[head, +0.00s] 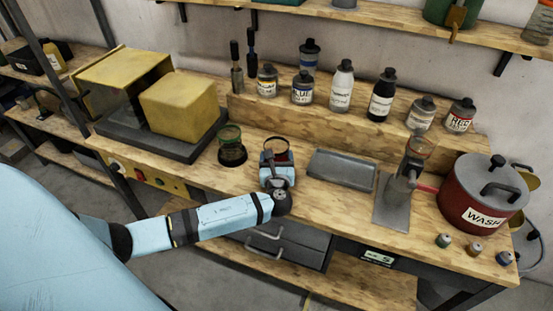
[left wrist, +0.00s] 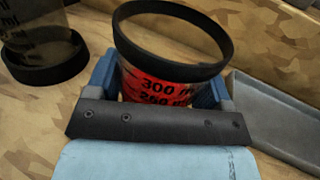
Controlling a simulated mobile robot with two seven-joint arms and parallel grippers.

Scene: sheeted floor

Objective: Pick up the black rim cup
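The black rim cup (head: 276,149) is a clear cup with a black ring at its top, at the front middle of the wooden workbench. In the left wrist view the cup (left wrist: 155,84) shows red with black "300 ml" marks, and its base is hidden behind the gripper. My left gripper (head: 277,172) is at the cup, with its blue fingers (left wrist: 160,85) on either side of the cup body. I cannot tell whether they press on it. My right gripper is not in view.
A second clear cup with a dark base (head: 232,148) stands just left. A grey tray (head: 342,169) and a grey stand (head: 393,203) are to the right, then a red WASH pot (head: 470,213). Several bottles (head: 341,88) stand on a raised step behind.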

